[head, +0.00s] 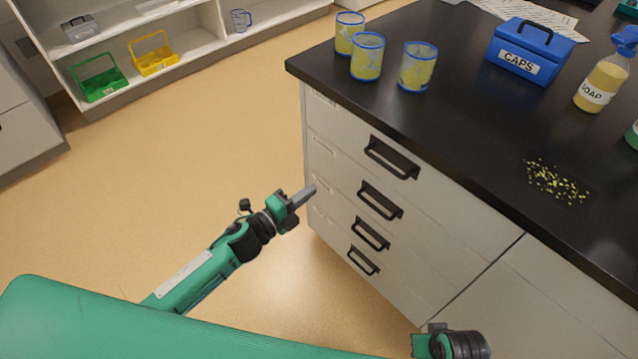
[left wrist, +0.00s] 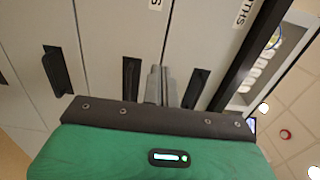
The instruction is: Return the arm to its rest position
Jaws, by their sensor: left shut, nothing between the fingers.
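My left arm, green and black, reaches in from the lower left in the head view. Its gripper (head: 303,196) is shut and empty, held over the floor just left of the drawer cabinet (head: 330,150). In the left wrist view the closed grey fingers (left wrist: 160,85) point toward the drawer fronts. I cannot tell whether the fingers touch the cabinet. Part of my right arm shows at the bottom edge of the head view, but its gripper is out of frame.
The black countertop (head: 450,130) bears several yellow-filled cups (head: 367,58), a blue CAPS box (head: 528,52), a soap bottle (head: 602,85) and scattered yellow bits (head: 556,182). Black drawer handles (head: 380,200) stick out near my left gripper. A shelf (head: 200,45) stands at the back left. The floor (head: 180,170) between is clear.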

